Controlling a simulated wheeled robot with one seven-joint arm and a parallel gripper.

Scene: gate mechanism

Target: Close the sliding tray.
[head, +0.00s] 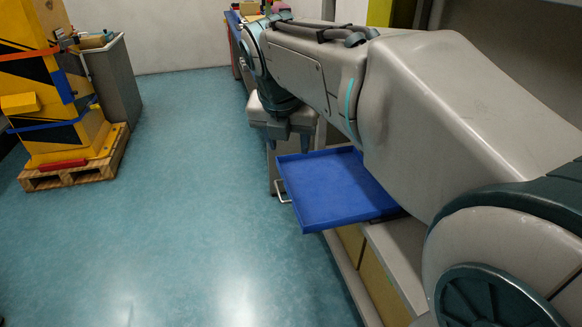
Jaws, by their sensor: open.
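The sliding tray (335,190) is a flat blue tray with a low rim. It is pulled out from the cabinet on the right and juts over the floor. Its light metal handle (282,191) is on the left-hand front edge. My gripper (288,146) points down near the tray's far left corner, with its two fingers apart and nothing seen between them. It appears apart from the handle; whether it touches the tray rim I cannot tell. My arm hides the tray's right side and part of the cabinet behind it.
The cabinet (392,262) with yellowish fronts runs along the right below my arm. The teal floor (190,190) between is clear.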

